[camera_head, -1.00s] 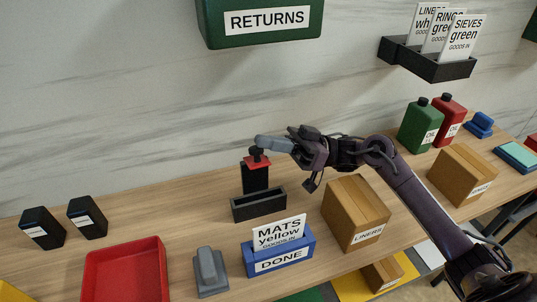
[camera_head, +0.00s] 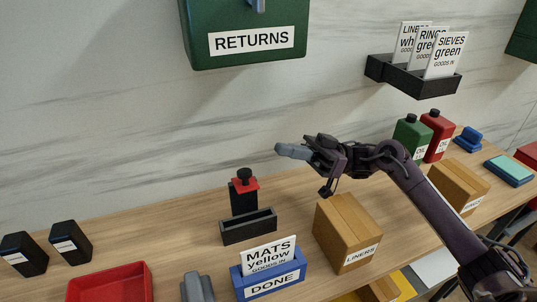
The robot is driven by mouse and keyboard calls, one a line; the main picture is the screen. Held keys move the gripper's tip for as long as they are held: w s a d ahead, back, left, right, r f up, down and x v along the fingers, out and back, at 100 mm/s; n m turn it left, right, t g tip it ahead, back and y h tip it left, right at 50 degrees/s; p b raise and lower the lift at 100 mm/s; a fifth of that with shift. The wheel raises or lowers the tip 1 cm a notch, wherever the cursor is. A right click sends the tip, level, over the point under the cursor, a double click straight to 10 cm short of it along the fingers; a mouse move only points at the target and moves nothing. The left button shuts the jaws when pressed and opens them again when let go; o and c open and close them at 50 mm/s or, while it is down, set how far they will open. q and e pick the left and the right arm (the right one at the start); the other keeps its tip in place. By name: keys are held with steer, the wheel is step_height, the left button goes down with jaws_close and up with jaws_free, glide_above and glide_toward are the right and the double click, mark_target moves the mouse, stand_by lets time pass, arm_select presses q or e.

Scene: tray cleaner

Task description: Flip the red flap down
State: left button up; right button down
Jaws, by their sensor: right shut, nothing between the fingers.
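A red piece (camera_head: 244,185) with a dark knob on it sits on top of a black upright post (camera_head: 243,203) behind a black open holder (camera_head: 248,228). It is the only flap-like red part that I see; its hinge is too small to make out. My right gripper (camera_head: 279,149) is shut and empty. Its grey fingertips point left, above and to the right of the red piece in the picture and apart from it. My left gripper is not in view.
A blue DONE holder (camera_head: 271,285) with a MATS yellow card and a LINERS box (camera_head: 347,232) stand in front and to the right. A red tray (camera_head: 108,285) is at the lower left. A green RETURNS box (camera_head: 245,58) hangs on the wall above.

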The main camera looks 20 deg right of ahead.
steer(key=shift+b+v, duration=0.35)
steer(key=shift+v, duration=1.2)
steer(key=shift+r, duration=0.1)
